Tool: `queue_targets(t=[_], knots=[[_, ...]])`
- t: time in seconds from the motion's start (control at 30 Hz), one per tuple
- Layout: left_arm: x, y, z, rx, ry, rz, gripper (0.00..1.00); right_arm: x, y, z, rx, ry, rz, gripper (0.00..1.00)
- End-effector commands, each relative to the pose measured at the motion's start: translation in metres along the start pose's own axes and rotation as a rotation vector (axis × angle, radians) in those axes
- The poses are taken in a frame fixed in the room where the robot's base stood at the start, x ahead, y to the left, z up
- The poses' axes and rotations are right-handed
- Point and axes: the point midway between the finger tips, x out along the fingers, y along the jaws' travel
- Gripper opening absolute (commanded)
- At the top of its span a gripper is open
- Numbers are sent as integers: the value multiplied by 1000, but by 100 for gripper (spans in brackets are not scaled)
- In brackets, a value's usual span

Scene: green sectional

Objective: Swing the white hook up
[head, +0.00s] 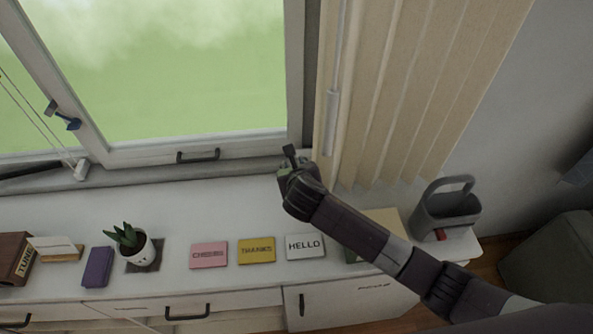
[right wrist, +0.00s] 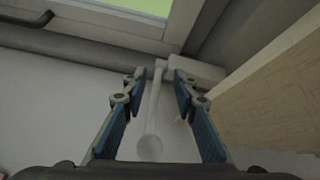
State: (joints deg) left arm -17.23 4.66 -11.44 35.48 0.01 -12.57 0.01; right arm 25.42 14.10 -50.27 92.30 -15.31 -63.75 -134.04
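The white hook (right wrist: 155,105) shows in the right wrist view as a slim white stem with a rounded lower end (right wrist: 150,146). Its upper end meets a small white block (right wrist: 190,69) at the foot of the window frame. My right gripper (right wrist: 157,82) is open, with one blue-padded finger on each side of the stem. I see a gap on both sides, so the fingers look clear of it. In the head view my right gripper (head: 291,166) is at the window's lower right corner and hides the hook. My left gripper is not in view.
Pleated blinds (head: 400,90) hang close right of my right gripper. The window frame (head: 225,146) with a dark handle (head: 198,155) is to its left. Below, the white cabinet top (head: 225,205) carries several small cards, a potted plant (head: 134,245) and a grey basket (head: 446,210).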

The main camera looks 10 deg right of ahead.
Motion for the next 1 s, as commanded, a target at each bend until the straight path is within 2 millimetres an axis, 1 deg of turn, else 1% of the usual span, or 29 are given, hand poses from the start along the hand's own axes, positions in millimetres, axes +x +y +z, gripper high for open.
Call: queue_targets(t=[0.03, 0.3, 0.5, 0.7, 1.0], knots=[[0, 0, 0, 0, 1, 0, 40, -9, 0, 0, 0, -2, 2, 27], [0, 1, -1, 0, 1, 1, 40, -55, 0, 0, 0, -1, 1, 27], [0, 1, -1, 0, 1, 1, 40, -81, 0, 0, 0, -1, 1, 27], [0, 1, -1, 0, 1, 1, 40, -92, 0, 0, 0, 0, 0, 27], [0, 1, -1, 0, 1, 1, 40, -93, 0, 0, 0, 1, -1, 27]])
